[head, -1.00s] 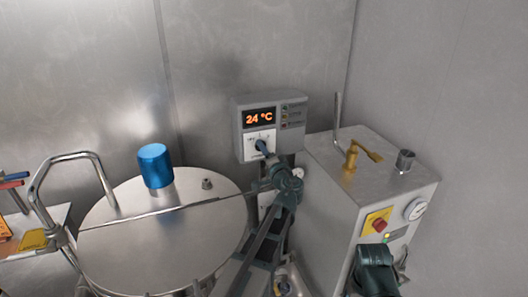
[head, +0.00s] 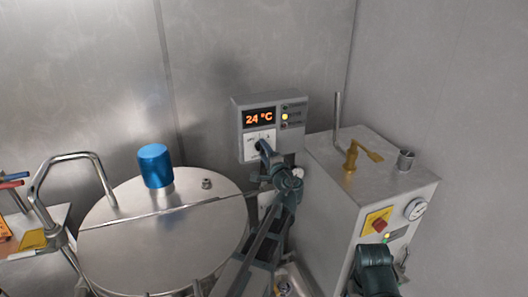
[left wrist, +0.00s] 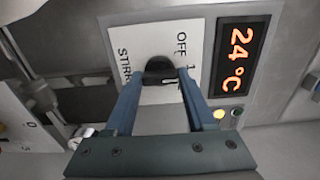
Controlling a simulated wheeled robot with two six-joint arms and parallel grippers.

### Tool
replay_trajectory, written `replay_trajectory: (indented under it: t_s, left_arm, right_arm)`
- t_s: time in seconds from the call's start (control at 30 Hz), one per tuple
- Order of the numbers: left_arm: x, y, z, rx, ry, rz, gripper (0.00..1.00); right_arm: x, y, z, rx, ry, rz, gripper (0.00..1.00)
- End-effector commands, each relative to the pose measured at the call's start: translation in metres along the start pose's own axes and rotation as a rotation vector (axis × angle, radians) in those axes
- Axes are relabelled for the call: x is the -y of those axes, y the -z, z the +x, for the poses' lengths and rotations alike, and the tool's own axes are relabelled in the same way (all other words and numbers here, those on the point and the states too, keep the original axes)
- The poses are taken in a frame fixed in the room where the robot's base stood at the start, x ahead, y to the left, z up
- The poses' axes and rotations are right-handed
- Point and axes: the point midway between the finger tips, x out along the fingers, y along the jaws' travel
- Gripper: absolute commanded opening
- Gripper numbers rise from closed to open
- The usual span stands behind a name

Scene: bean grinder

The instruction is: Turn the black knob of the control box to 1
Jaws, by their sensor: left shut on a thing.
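The grey control box (head: 267,126) is on the back wall. Its orange display (head: 259,118) reads 24 °C, and a yellow lamp (head: 285,117) is lit beside it. The white dial plate (left wrist: 140,45) carries the marks OFF, 1 and STIRR, partly covered. My left gripper (head: 262,147) is at the dial, shut on the black knob (left wrist: 158,68), which sits between its two fingers in the left wrist view (left wrist: 160,82). The knob's exact pointing is hidden by the fingers. A dark green part of my right arm shows low at the right; its fingertips cannot be made out.
A round steel vessel with a lid (head: 150,240) and a blue cylinder (head: 155,166) on it stands left of my left arm. A steel machine (head: 340,195) with a brass tap (head: 355,156) and a red switch (head: 379,226) stands to the right.

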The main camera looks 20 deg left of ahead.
Motion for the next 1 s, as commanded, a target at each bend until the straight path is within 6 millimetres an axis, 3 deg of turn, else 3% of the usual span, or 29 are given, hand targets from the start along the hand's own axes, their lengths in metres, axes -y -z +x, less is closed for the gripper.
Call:
replay_trajectory:
  t_s: [0.27,0.3,0.43,0.77,1.0]
  left_arm:
    - [-0.001,0.000,-0.001,-0.001,-0.002,-0.003,0.00]
    - [-0.001,0.000,-0.001,-0.001,-0.002,-0.003,0.62]
    - [-0.001,0.000,-0.001,0.000,-0.001,-0.003,0.85]
    - [0.000,0.000,-0.003,-0.001,-0.001,-0.002,0.85]
    - [0.000,-0.002,-0.042,-0.003,-0.001,-0.002,0.85]
  right_arm:
    - [0.000,0.000,0.000,0.000,0.000,0.000,0.00]
    - [0.000,0.000,0.000,0.000,0.000,0.000,0.00]
    - [0.000,0.000,0.000,0.000,0.000,0.000,0.00]
    - [0.000,0.000,0.000,0.000,0.000,0.000,0.00]
    - [0.000,0.000,0.000,0.000,0.000,0.000,0.00]
